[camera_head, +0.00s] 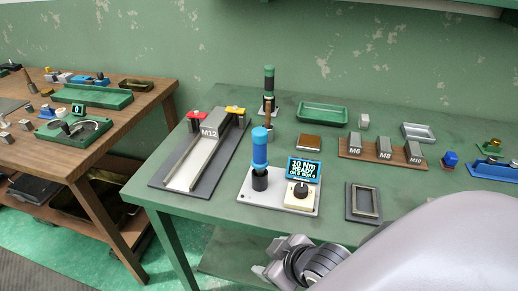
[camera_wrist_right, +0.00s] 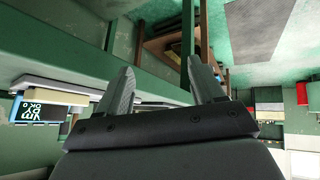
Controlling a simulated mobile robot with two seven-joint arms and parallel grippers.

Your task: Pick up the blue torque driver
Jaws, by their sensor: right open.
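The blue torque driver (camera_head: 260,150) stands upright in a dark holder (camera_head: 260,181) on a light grey plate (camera_head: 290,206) on the green table. A small display (camera_head: 304,169) reading 10 Nm READY and a dial (camera_head: 298,193) share that plate. My right gripper (camera_head: 268,262) is below and in front of the plate, past the table's front edge, apart from the driver. The right wrist view shows its two fingers (camera_wrist_right: 160,82) spread with nothing between them. The display (camera_wrist_right: 40,112) shows there at the left; I cannot make out the driver. My left gripper is not in view.
A green-topped driver (camera_head: 269,82) stands behind the blue one. An M12 chute (camera_head: 196,160) lies left, and M6, M8 and M10 blocks (camera_head: 384,149) right. A small grey frame (camera_head: 363,202) sits near the front edge. A wooden bench (camera_head: 60,160) stands left.

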